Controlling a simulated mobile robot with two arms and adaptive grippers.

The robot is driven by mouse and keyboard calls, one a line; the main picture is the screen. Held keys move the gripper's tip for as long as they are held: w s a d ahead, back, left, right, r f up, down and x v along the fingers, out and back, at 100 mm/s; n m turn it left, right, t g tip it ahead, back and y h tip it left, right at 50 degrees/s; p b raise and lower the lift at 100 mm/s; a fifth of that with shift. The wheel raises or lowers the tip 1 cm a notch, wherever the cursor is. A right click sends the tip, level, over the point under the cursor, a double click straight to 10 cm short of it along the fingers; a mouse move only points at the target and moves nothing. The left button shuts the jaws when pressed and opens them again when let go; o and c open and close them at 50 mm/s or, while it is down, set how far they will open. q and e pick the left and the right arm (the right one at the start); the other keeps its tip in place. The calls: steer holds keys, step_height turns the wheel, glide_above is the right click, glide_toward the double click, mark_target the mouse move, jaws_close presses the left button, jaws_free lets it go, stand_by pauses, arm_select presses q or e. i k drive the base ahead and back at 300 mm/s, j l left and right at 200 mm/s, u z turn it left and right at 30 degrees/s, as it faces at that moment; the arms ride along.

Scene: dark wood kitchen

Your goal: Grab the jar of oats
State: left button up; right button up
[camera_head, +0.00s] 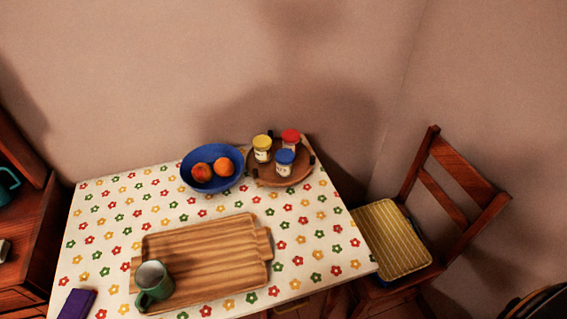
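Three small jars stand upright on a round brown wooden tray (264,178) at the back right of the table. One has a yellow lid (262,148), one a red lid (291,140), and one a blue lid (284,162). Their labels are too small to read, so I cannot tell which jar holds oats. The blue-lidded jar is nearest the front. Neither of my grippers shows in the head view.
A blue bowl (190,182) with two fruits sits left of the round tray. A ridged wooden board (215,245) with a green mug (152,286) lies in front. A purple item (76,304) is at front left. A chair (455,210) stands right, walls behind.

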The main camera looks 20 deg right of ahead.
mark_target(285, 158)
steer(key=k+l+z, duration=0.25)
steer(key=l+z, duration=0.3)
steer(key=k+l+z, duration=0.25)
steer(key=i+l, duration=0.1)
